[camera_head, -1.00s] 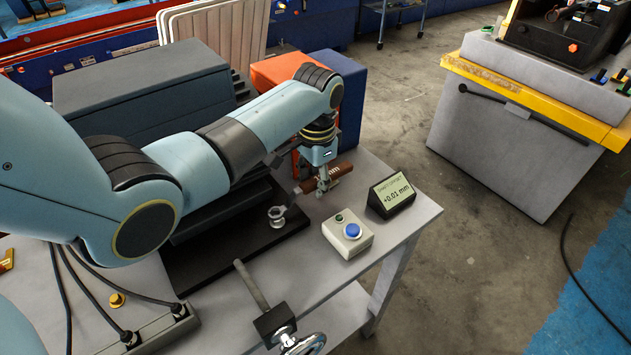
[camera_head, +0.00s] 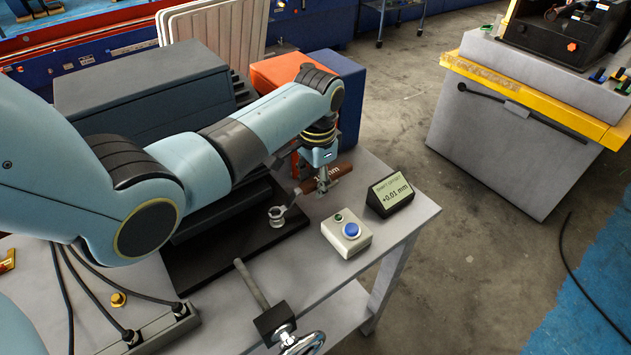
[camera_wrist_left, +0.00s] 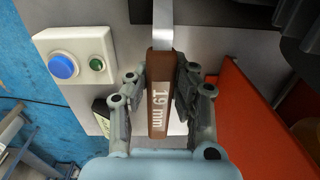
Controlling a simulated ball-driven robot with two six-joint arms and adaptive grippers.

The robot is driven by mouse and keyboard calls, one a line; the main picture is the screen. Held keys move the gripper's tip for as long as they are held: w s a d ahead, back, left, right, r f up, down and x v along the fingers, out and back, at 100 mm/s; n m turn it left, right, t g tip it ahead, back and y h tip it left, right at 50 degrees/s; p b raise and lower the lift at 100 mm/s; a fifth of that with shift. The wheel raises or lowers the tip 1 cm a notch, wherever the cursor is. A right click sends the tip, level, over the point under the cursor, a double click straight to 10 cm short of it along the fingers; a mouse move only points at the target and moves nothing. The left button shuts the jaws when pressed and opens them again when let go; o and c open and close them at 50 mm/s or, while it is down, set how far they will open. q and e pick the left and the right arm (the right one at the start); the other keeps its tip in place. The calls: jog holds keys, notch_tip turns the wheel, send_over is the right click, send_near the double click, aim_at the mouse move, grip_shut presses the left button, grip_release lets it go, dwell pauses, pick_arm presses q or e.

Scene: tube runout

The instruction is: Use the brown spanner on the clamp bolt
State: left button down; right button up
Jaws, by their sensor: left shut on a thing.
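The brown spanner (camera_head: 340,171) has a brown handle with "19 mm" in white and a pale metal shank. In the left wrist view its handle (camera_wrist_left: 159,85) lies between both fingers of my left gripper (camera_wrist_left: 157,100), which is shut on it. In the head view my left gripper (camera_head: 322,185) holds it low over the right part of the bench. The spanner's metal end points left, close to a small round metal fitting (camera_head: 277,216), perhaps the clamp bolt, on a black base. I cannot tell whether they touch. My right gripper is not in view.
A box with blue and green buttons (camera_head: 346,234) stands in front of the gripper. A display (camera_head: 390,194) reading +0.01 mm stands to its right. An orange block (camera_head: 290,72) is behind. A rod (camera_head: 252,285) and a handwheel (camera_head: 303,344) are at the front.

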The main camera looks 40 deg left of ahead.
pick_arm(q)
jog(key=shift+f+b, duration=0.3)
jog(key=shift+f, duration=0.25)
jog(key=shift+f+b, duration=0.3)
jog(key=shift+f, duration=0.2)
jog(key=shift+s+d+r+m+p, duration=0.1)
jog(key=shift+d+r+m+p, duration=0.05)
jog(key=shift+d+m+p, duration=0.3)
jog(key=shift+a, duration=0.1)
jog(key=shift+s+d+f+m+p, duration=0.1)
jog(key=shift+s+d+m+p, duration=0.1)
jog(key=shift+d+m+p, duration=0.3)
jog(key=shift+s+d+f+m+p, duration=0.1)
jog(key=shift+s+d+m+p, duration=0.15)
jog(key=shift+m, duration=0.3)
